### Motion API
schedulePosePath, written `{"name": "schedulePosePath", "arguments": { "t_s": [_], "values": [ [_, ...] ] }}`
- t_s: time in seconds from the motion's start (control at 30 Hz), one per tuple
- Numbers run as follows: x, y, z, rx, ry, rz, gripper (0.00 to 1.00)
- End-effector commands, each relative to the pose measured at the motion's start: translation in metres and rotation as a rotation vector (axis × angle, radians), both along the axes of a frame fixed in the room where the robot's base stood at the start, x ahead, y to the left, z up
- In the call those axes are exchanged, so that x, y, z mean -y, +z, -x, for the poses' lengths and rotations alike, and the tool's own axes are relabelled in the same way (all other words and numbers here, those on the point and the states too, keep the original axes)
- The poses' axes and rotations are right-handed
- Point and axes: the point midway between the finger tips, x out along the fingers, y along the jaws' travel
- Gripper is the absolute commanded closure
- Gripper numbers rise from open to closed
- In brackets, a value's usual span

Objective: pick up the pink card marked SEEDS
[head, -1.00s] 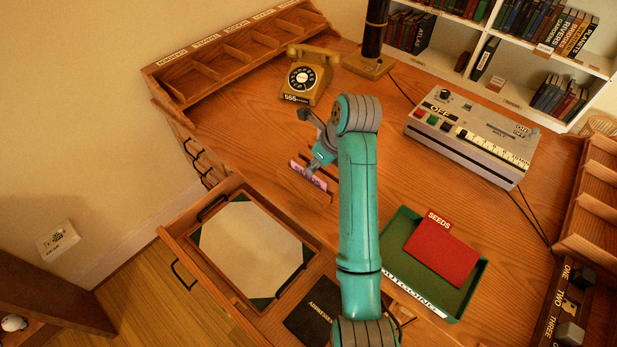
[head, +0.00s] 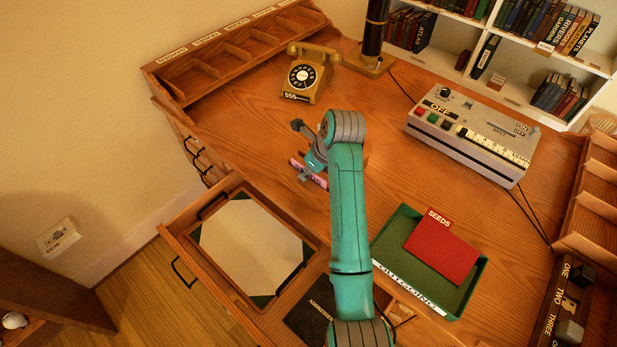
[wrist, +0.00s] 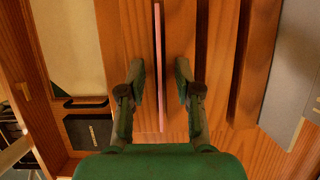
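A thin pink card (head: 320,181) stands on edge in a wooden rack on the desk. In the head view my gripper partly covers it, and its marking is not readable. In the wrist view the pink card (wrist: 159,60) appears edge-on as a narrow strip. My gripper (wrist: 160,72) is open, one finger on each side of the card, with a visible gap on both sides. In the head view my gripper (head: 306,176) is over the card at the rack.
A green tray (head: 382,250) holds a red envelope (head: 441,252) labelled SEEDS. An open drawer (head: 180,243) lies at the front left. A telephone (head: 308,75) stands behind the rack. A grey control box (head: 470,140) is at the right.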

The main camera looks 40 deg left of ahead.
Motion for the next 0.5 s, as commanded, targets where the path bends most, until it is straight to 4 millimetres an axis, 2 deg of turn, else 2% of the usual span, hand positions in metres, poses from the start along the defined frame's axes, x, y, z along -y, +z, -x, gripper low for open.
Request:
{"name": "schedulePosePath", "arguments": {
  "t_s": [0.13,0.27,0.5],
  "values": [
    [0.0000,-0.0012,0.0000,0.000,0.000,0.000,0.67],
    [0.0001,-0.0011,0.0000,0.000,0.000,0.000,0.99],
    [0.0000,-0.0010,0.0000,0.000,0.000,0.000,1.00]
  ]
}}
